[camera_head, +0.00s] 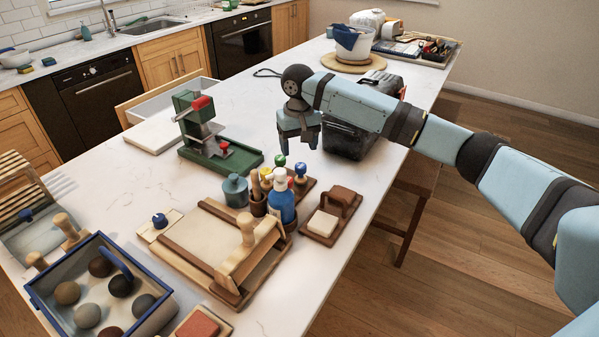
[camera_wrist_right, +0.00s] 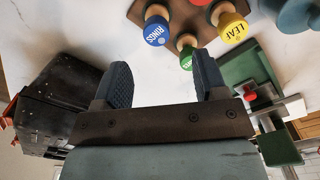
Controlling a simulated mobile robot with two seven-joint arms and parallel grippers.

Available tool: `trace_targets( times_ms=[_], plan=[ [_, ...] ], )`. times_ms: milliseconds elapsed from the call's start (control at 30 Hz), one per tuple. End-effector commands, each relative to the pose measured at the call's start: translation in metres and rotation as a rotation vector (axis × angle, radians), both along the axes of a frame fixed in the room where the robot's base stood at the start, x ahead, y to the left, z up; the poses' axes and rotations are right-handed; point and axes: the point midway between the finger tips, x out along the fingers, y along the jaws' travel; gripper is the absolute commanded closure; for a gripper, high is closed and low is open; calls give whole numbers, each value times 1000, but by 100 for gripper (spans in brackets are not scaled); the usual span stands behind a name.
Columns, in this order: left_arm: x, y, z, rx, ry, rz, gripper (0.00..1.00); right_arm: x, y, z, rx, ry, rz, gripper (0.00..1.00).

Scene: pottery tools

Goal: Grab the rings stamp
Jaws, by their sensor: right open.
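The rings stamp has a round blue top marked RINGS (camera_wrist_right: 156,30) and a light wooden body. It stands upright in a brown wooden holder (camera_wrist_right: 136,12). In the head view its blue knob (camera_head: 301,169) shows at the right of the stamp group. Beside it are a green-topped stamp (camera_wrist_right: 186,58) and a yellow one marked LEAF (camera_wrist_right: 233,27). My right gripper (camera_head: 299,143) is open and empty, pointing down just behind the stamps. In the right wrist view the open fingers (camera_wrist_right: 163,78) are apart from the rings stamp. My left gripper is out of view.
A blue bottle (camera_head: 281,202) and a teal jar (camera_head: 235,190) stand close to the stamps. A green press (camera_head: 205,135) is to the left, a black toolbox (camera_head: 347,140) to the right.

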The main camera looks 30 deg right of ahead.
Motion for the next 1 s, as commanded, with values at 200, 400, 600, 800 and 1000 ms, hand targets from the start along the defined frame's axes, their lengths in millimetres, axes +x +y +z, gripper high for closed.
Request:
trace_targets(
  times_ms=[200, 400, 600, 800, 1000],
  plan=[
    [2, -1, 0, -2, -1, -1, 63, 0, 0, -30, 0, 0, 0, 34],
    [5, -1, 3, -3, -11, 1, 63, -3, -2, -46, -1, 1, 0, 34],
    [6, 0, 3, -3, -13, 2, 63, -7, -3, -75, 0, 0, 0, 34],
    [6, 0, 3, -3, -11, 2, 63, -7, -3, -86, 1, -1, 0, 34],
    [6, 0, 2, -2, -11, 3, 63, -7, -3, -86, 1, -1, 1, 44]
  ],
)
